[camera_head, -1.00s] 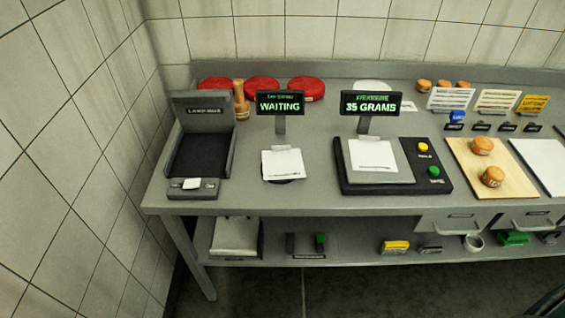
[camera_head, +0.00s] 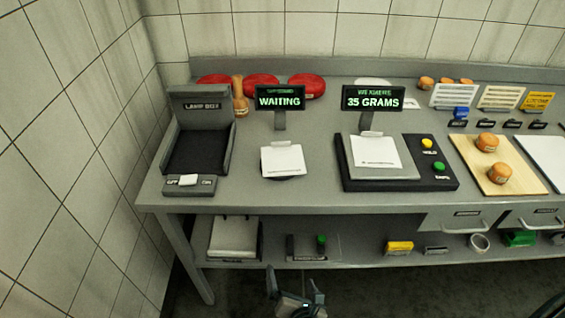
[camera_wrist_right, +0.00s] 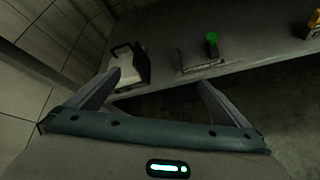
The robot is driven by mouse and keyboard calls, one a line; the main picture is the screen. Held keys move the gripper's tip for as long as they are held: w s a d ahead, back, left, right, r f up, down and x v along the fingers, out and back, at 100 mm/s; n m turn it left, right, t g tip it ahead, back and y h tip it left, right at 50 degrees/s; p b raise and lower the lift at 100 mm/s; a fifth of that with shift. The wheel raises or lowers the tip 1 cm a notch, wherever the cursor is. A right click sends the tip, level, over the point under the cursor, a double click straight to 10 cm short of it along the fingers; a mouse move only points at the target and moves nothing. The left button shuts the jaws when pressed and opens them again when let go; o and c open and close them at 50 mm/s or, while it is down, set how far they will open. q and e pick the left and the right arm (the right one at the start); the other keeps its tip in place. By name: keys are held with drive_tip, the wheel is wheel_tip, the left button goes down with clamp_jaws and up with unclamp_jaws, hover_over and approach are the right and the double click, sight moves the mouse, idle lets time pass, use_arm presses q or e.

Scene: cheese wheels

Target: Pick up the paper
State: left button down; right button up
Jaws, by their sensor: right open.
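Two white sheets of paper show in the head view. One paper (camera_head: 282,160) lies on a small round stand under the WAITING display. The other paper (camera_head: 376,152) lies on the scale plate under the 35 GRAMS display. I cannot tell which one is meant. My right gripper (camera_head: 291,277) is at the bottom of the head view, in front of the table's lower shelf and well below both papers. In the right wrist view the gripper (camera_wrist_right: 160,80) has its fingers spread, with nothing between them. My left gripper is not in view.
The grey table (camera_head: 300,200) has a lower shelf (camera_head: 360,252) carrying a white pad, a green-topped item and a yellow block. A lamp box (camera_head: 200,150) stands left. Red cheese wheels (camera_head: 262,85) are behind. A board (camera_head: 508,187) holds orange pieces at right.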

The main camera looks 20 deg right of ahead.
wheel_tip(320, 180, up, 13)
drive_tip(key=w+a+n+t, duration=0.1)
drive_tip(key=w+n+t, duration=0.1)
drive_tip(key=n+t, duration=0.1)
drive_tip(key=n+t+h+b, duration=0.1)
drive_tip(key=n+t+h, duration=0.1)
drive_tip(key=n+t, duration=0.1)
approach(287, 198)
wheel_tip(287, 198, up, 2)
drive_tip(key=s, duration=0.2)
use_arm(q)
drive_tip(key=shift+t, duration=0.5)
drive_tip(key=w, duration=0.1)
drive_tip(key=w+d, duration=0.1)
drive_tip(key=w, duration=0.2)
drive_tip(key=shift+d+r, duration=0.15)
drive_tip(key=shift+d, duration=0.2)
use_arm(e)
drive_tip(key=shift+s+a+r, duration=0.1)
drive_tip(key=shift+a+r, duration=0.1)
drive_tip(key=shift+a, duration=0.15)
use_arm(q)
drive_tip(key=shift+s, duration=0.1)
